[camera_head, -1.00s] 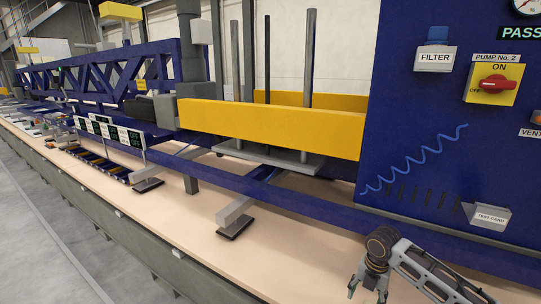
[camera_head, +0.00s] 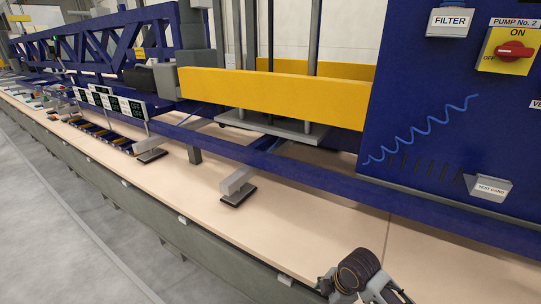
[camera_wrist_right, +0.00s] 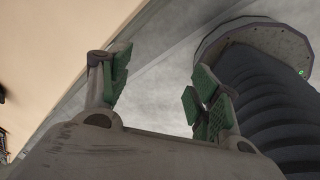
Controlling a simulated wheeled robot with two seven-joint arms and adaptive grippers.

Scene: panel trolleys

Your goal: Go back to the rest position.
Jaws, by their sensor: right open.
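My right gripper (camera_head: 328,287) is at the bottom edge of the head view, by the front edge of the tan bench (camera_head: 330,222). Its arm comes in from the lower right, and part of it is cut off by the frame. In the right wrist view my right gripper (camera_wrist_right: 160,90) is open, with its green-padded fingers spread and nothing between them. Grey floor (camera_wrist_right: 163,72) shows beyond the fingers, and the bench (camera_wrist_right: 60,50) is at the left. My left gripper is not in view.
A blue panel (camera_head: 420,80) with a pump switch (camera_head: 510,51) and a test card holder (camera_head: 489,188) stands at the right. A blue rail (camera_head: 310,178) runs along the bench. A yellow beam (camera_head: 270,97) is behind it. The front of the bench is mostly clear.

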